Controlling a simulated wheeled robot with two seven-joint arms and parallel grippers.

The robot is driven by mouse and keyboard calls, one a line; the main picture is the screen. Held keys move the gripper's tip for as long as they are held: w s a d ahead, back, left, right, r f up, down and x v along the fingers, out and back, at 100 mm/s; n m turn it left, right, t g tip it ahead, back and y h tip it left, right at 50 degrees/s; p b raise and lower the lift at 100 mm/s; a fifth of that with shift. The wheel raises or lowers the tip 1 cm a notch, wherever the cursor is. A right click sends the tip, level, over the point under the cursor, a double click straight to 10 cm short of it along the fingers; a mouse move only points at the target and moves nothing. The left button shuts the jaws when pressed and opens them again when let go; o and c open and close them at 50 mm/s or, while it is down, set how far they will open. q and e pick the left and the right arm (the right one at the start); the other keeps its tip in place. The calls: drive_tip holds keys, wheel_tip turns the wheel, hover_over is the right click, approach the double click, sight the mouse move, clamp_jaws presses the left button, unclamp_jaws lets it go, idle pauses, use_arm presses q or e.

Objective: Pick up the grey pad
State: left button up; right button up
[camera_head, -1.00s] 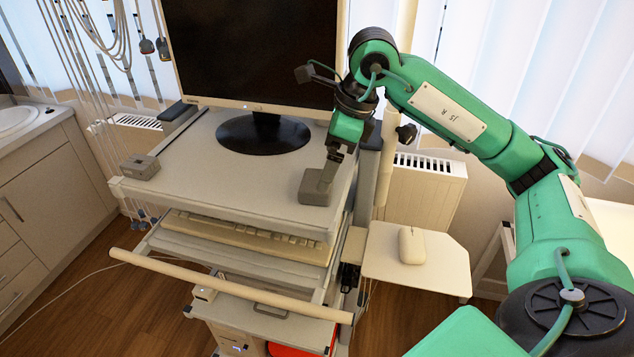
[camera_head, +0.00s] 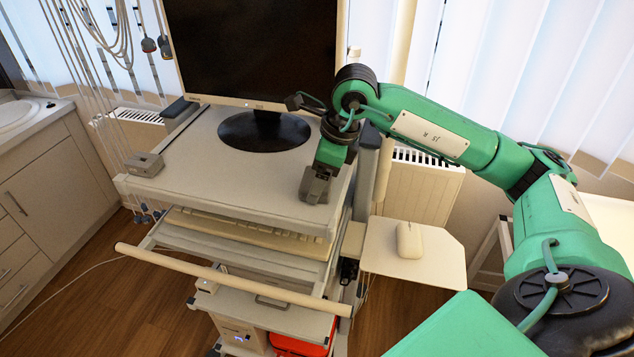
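A small grey block (camera_head: 313,195), which looks like the grey pad, lies on the right front part of the cart's top. My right gripper (camera_head: 318,178) points down right at it, with its fingers close over the block and hiding part of it. I cannot tell whether the fingers are closed on it. The block appears to rest on the cart top. A second small grey box (camera_head: 144,165) sits at the cart top's left edge, away from the gripper. My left gripper is not in view.
The cart top (camera_head: 200,170) also carries a black monitor (camera_head: 255,50) on a round base, just behind and left of my gripper. A keyboard (camera_head: 245,235) lies on the shelf below. A white mouse (camera_head: 409,240) rests on the side tray (camera_head: 440,265).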

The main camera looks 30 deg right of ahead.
drive_tip(key=c, duration=0.4)
drive_tip(key=shift+o, duration=0.2)
drive_tip(key=shift+r, duration=0.1)
wheel_tip(320, 180, up, 20)
drive_tip(key=b, duration=0.2)
idle(0.4)
